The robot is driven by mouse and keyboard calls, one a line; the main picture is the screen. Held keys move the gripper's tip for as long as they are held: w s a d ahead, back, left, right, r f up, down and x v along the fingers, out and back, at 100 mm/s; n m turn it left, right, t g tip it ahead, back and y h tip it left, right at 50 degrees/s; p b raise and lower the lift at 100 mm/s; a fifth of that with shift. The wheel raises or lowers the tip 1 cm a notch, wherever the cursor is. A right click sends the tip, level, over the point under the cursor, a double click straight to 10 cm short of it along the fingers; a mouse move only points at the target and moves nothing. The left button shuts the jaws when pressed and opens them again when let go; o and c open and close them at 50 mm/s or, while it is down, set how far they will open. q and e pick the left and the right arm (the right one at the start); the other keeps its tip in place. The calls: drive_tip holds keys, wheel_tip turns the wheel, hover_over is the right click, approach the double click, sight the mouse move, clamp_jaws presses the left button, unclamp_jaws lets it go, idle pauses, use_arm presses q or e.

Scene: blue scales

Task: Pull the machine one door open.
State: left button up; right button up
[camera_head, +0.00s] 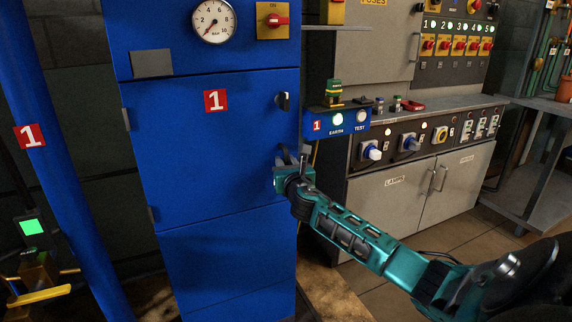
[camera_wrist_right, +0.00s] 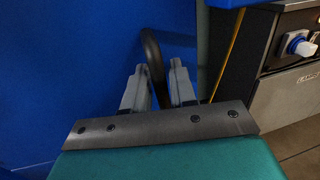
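The machine one door (camera_head: 215,150) is a blue panel with a red number 1 label (camera_head: 215,100). It looks closed, flush with the cabinet front. Its dark curved handle (camera_wrist_right: 154,62) is at the door's right edge. My right gripper (camera_head: 285,165) is at this handle. In the right wrist view, my gripper's two fingers (camera_wrist_right: 159,88) stand close on either side of the handle, with almost no gap, and look shut on it. The lower part of the handle is hidden between the fingers. My left gripper is in neither view.
A black knob (camera_head: 283,101) sits on the door above the handle. A gauge (camera_head: 214,21) and red switch (camera_head: 277,20) are above. A blue box with EARTH and TEST lights (camera_head: 337,122) and a grey cabinet (camera_head: 400,205) stand close on the right. A blue post (camera_head: 45,110) is at left.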

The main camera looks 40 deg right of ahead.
clamp_jaws()
idle(0.4)
